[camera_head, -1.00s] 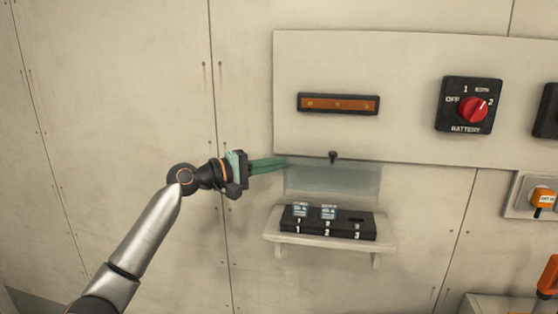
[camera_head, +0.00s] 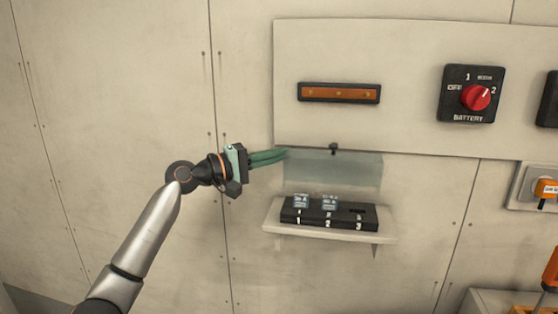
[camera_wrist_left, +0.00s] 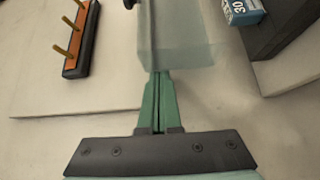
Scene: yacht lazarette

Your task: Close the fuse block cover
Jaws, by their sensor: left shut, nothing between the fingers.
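The fuse block cover (camera_head: 335,169) is a clear, pale panel that stands raised behind the fuse block, with a small black knob (camera_head: 333,148) at its top edge. The black fuse block (camera_head: 328,215) sits below it, with slots numbered 1 to 3 and blue-labelled fuses at 1 and 2. My left gripper (camera_head: 285,154) is shut and empty, its green fingertips at the cover's upper left edge. In the left wrist view the shut fingertips (camera_wrist_left: 159,80) are close to the cover (camera_wrist_left: 175,35); I cannot tell whether they touch. My right gripper is not in view.
The block sits on a small pale shelf (camera_head: 274,225). Above is a panel with an orange bus bar (camera_head: 339,93) and a red battery switch (camera_head: 475,96). An orange-handled item (camera_head: 548,280) is at lower right. The wall at left is clear.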

